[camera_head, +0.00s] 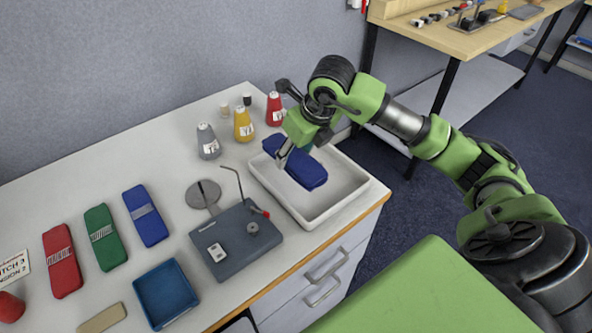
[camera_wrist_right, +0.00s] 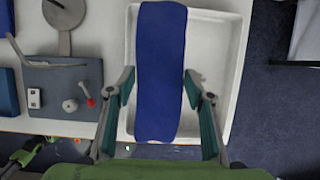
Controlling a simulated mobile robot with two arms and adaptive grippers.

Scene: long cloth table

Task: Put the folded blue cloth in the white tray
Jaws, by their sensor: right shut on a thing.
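The folded blue cloth (camera_head: 305,171) is a long dark-blue bundle over the inside of the white tray (camera_head: 345,196) at the right end of the table. My right gripper (camera_head: 288,154) points down at it and is shut on it. In the right wrist view the cloth (camera_wrist_right: 161,75) lies lengthwise between the two fingers of my right gripper (camera_wrist_right: 160,92), with the white tray (camera_wrist_right: 219,70) behind it. I cannot tell whether the cloth touches the tray floor.
A grey plate with a knob and lever (camera_head: 236,242) stands left of the tray. Red (camera_head: 274,109), yellow (camera_head: 244,124) and grey (camera_head: 208,141) bottles stand behind. Red, green and blue (camera_head: 146,215) packs and a blue open box (camera_head: 165,294) lie further left.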

